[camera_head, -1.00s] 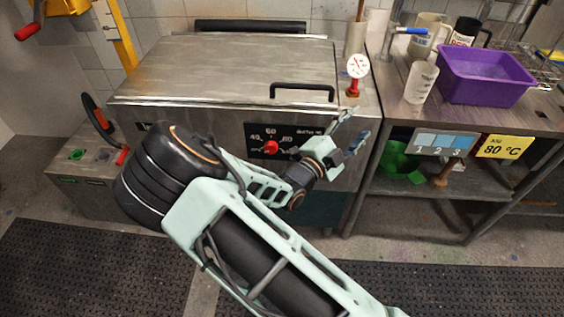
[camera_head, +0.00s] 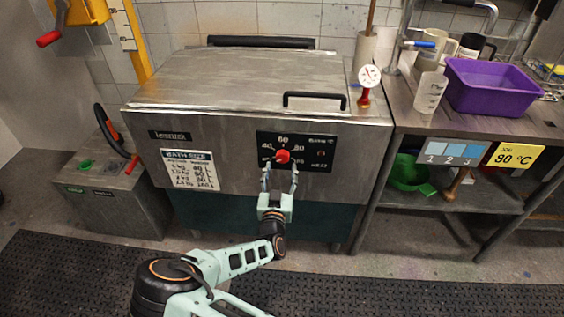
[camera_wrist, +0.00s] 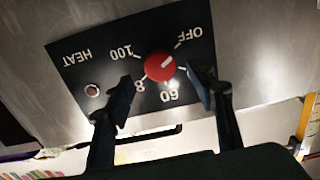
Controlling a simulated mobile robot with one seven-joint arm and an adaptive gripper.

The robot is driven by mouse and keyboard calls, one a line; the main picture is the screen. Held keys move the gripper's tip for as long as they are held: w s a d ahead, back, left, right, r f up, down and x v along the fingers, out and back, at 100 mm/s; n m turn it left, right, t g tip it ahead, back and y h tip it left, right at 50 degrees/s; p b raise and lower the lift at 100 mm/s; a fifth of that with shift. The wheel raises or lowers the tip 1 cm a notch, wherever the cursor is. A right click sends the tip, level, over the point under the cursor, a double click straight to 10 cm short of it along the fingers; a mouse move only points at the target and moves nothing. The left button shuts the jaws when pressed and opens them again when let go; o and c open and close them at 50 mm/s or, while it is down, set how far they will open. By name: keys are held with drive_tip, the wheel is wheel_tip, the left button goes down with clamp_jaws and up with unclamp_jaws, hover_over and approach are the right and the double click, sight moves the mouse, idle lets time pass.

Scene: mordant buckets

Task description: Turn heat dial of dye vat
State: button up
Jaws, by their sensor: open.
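The dye vat (camera_head: 200,125) is a steel cabinet with a lid, and the lid is down. Its red heat dial (camera_head: 283,156) sits on a black panel (camera_head: 318,145) on the front. In the wrist view the dial (camera_wrist: 160,66) shows upside down, with a white pointer line, among the marks OFF, 60, 80 and 100. My gripper (camera_head: 281,172) is in front of the panel, its fingers pointing up at the dial. In the wrist view the open fingers (camera_wrist: 162,88) stand on either side of the dial, with gaps. A finger partly covers the marks near 80.
A small round indicator (camera_wrist: 92,90) is beside HEAT on the panel. A black lid handle (camera_head: 315,96) is above the panel. A side bench (camera_head: 410,118) holds a purple tub (camera_head: 490,85), and a yellow 80 °C card (camera_head: 515,156) hangs on its front.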

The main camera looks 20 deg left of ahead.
sight(283, 159)
drive_tip(key=x, duration=0.4)
drive_tip(key=shift+w, duration=0.4)
drive_tip(key=c, duration=1.2)
drive_tip(key=shift+o, duration=0.2)
